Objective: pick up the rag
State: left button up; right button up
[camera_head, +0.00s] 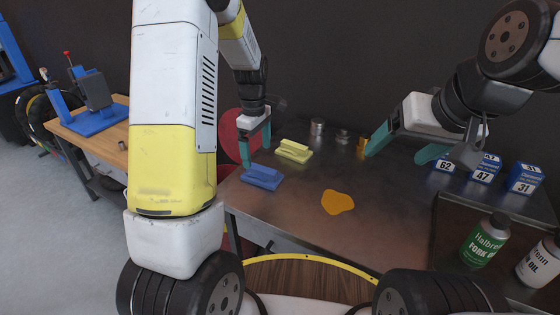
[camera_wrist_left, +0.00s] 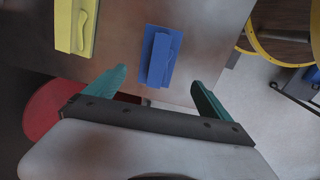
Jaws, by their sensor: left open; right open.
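A flat orange rag (camera_head: 337,202) with a rounded, irregular outline lies on the dark metal worktable (camera_head: 300,220), near the middle of the head view. I do not see it in the left wrist view. My left gripper (camera_head: 257,150) is open and empty at the table's left end, behind the blue block and left of the rag. In the left wrist view its spread teal fingers (camera_wrist_left: 158,80) point toward the blue block with nothing between them. My right gripper (camera_head: 396,154) is open and empty, above the back of the table, to the right of and behind the rag.
A blue block with a handle (camera_head: 262,177) and a yellow one (camera_head: 294,151) lie left of the rag. Small metal cans (camera_head: 317,127) stand at the back. Numbered boxes (camera_head: 485,167) and bottles (camera_head: 484,240) are at right. The tabletop around the rag is clear.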

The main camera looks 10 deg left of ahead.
aim_at(262, 168)
pick_arm(q)
jog(key=shift+w+d+f, duration=0.15)
jog(key=shift+w+f, duration=0.1)
jog(key=shift+f, duration=0.6)
jog(key=f, duration=0.7)
jog(key=shift+d, duration=0.4)
jog(key=shift+c, duration=0.4)
jog(key=c, duration=1.4)
jog(key=shift+o, duration=0.2)
jog(key=shift+r, duration=0.1)
